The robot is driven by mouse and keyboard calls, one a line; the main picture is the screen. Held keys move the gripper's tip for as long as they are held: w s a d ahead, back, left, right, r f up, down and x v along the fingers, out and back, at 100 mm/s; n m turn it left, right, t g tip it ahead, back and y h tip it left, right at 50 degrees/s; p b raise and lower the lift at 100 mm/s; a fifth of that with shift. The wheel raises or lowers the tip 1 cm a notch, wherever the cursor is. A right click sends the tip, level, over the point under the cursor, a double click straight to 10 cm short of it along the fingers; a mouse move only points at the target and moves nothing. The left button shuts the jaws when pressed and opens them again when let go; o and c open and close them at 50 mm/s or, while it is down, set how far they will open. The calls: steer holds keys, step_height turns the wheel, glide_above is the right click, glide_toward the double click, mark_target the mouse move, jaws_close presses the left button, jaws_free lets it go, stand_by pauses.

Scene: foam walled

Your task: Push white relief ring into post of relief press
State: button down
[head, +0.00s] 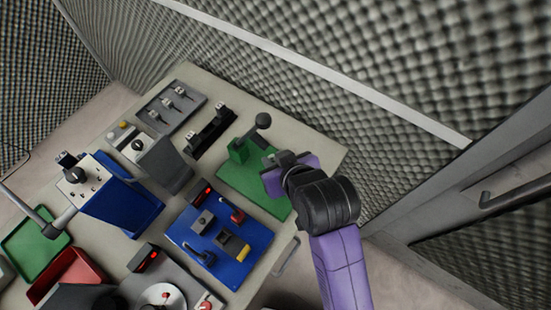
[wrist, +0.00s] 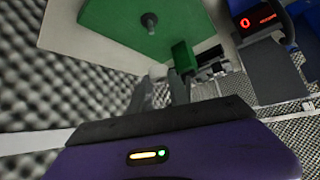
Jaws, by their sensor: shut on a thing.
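My gripper (wrist: 158,88) is shut on a small pale, rounded piece (wrist: 157,72) at its fingertips, which looks like the white relief ring; it is small and blurred. In the head view my gripper (head: 268,170) is over the right part of a green base plate (head: 232,180), and the ring cannot be made out there. In the wrist view the dark post (wrist: 148,22) and the green block (wrist: 183,56) stand beyond my fingertips, apart from the pale piece.
A blue panel (head: 220,245) with switches lies in front of the green plate. A black holder (head: 209,131) and a grey tray (head: 170,113) stand behind left. A blue press (head: 120,200) with a long handle is at left. Foam walls (head: 360,60) close off the back and right.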

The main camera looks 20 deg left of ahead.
steer(key=shift+r, duration=0.1)
stand_by(0.3)
steer(key=shift+f+b, duration=1.55)
steer(key=shift+f, duration=1.4)
steer(key=shift+p, duration=0.85)
steer(key=shift+f+b, duration=1.2)
steer(key=shift+f, duration=0.85)
steer(key=c, duration=1.1)
jaws_free()
steer(key=shift+c, duration=0.2)
steer(key=shift+b+v, duration=0.3)
steer(key=shift+v, duration=3.6)
